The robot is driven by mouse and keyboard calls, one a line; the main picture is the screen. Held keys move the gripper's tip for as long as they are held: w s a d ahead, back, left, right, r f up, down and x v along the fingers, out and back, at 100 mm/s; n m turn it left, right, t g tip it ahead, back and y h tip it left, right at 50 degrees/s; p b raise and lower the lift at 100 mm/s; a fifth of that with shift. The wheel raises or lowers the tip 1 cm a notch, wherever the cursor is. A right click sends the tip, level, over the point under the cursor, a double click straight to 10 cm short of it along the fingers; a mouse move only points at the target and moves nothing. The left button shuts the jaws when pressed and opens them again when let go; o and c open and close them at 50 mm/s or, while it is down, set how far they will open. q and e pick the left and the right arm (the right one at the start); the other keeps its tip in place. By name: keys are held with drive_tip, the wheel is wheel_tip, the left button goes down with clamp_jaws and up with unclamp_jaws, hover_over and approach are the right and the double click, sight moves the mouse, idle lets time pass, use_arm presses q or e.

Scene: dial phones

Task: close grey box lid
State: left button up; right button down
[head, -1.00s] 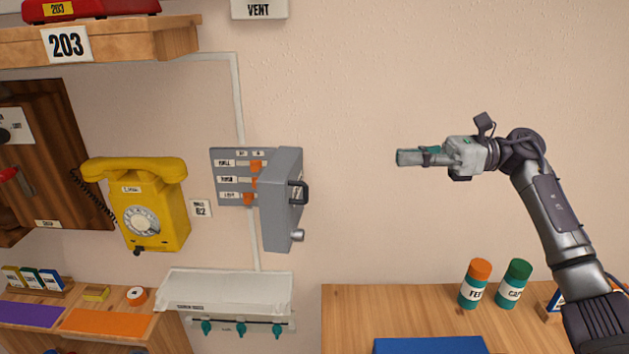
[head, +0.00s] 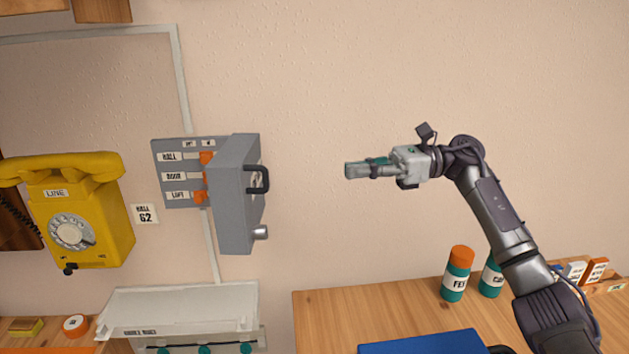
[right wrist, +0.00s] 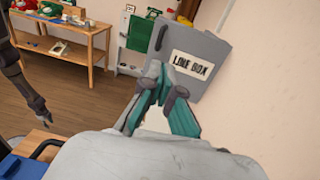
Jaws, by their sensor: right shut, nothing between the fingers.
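A yellow dial phone (head: 75,205) hangs left of the box. A pale shelf unit (head: 180,305) with teal knobs is below it. A wooden table (head: 330,310) at lower right holds bottles and a blue item (head: 420,343). The wall between lid and gripper is clear.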

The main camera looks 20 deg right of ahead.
drive_tip(key=p, duration=0.5)
approach(252, 190)
drive_tip(key=a+r, duration=0.2)
drive_tip(key=a, duration=0.1)
drive_tip(key=shift+w+a+f+p, duration=0.15)
drive_tip(key=shift+w+a+p, duration=0.15)
drive_tip(key=shift+w+a, duration=0.25)
drive_tip(key=shift+a, duration=0.2)
